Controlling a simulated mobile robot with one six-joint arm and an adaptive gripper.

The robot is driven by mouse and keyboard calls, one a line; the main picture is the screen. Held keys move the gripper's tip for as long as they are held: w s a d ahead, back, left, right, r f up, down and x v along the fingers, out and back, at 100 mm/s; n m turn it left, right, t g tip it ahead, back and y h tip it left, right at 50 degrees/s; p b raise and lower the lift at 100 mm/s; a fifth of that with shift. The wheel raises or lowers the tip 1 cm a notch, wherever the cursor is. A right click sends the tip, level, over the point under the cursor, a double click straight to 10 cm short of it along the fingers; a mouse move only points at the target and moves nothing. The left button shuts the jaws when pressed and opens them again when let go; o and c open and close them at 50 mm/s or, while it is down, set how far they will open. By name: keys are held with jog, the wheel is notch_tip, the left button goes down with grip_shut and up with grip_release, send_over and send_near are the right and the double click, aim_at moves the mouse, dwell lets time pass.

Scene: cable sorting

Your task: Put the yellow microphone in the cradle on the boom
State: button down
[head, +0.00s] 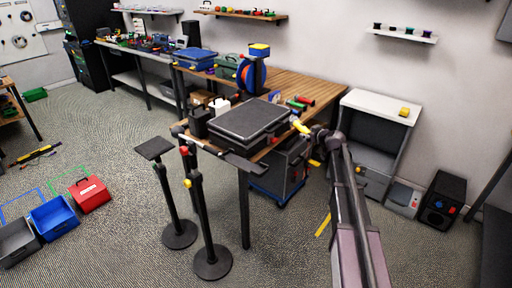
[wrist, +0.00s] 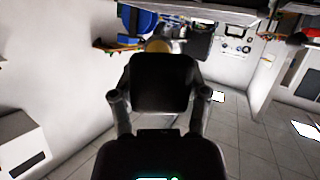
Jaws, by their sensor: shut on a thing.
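The yellow microphone (head: 300,126) is in my gripper (head: 312,131), at the right side of the wooden table in the head view. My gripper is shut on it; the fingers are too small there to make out. In the wrist view a yellowish rounded part (wrist: 158,46) shows beyond the dark gripper parts; the rest of it is hidden. A dark stand (head: 201,220) with red and yellow knobs stands in front of the table. A dark bar (head: 240,161), perhaps the boom, runs right from near its top along the table edge. I cannot make out the cradle.
A black case (head: 240,117) lies on the wooden table (head: 300,84). Red and green handled items (head: 301,103) lie behind the microphone. A second stand with a flat top (head: 155,148) is at left. A grey cabinet (head: 375,101) and black speaker (head: 443,197) are at right.

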aim_at(255, 170)
jog(key=s+a+r+n+g+y+p, duration=0.2)
jog(key=s+a+r+y, duration=0.1)
jog(key=s+a, duration=0.6)
jog(key=s+a+r+n+g+y+p, duration=0.2)
jog(key=s+a+r+n+p, duration=0.1)
jog(key=s+a, duration=0.6)
jog(key=a, duration=0.4)
jog(key=shift+s+y+p, duration=0.3)
jog(key=shift+s+y, duration=0.05)
jog(key=shift+y, duration=0.05)
jog(key=shift+f, duration=0.15)
notch_tip(255, 170, down, 6)
jog(key=b, duration=0.6)
jog(key=shift+f+b, duration=0.25)
jog(key=shift+b, duration=0.1)
jog(key=shift+f, duration=0.25)
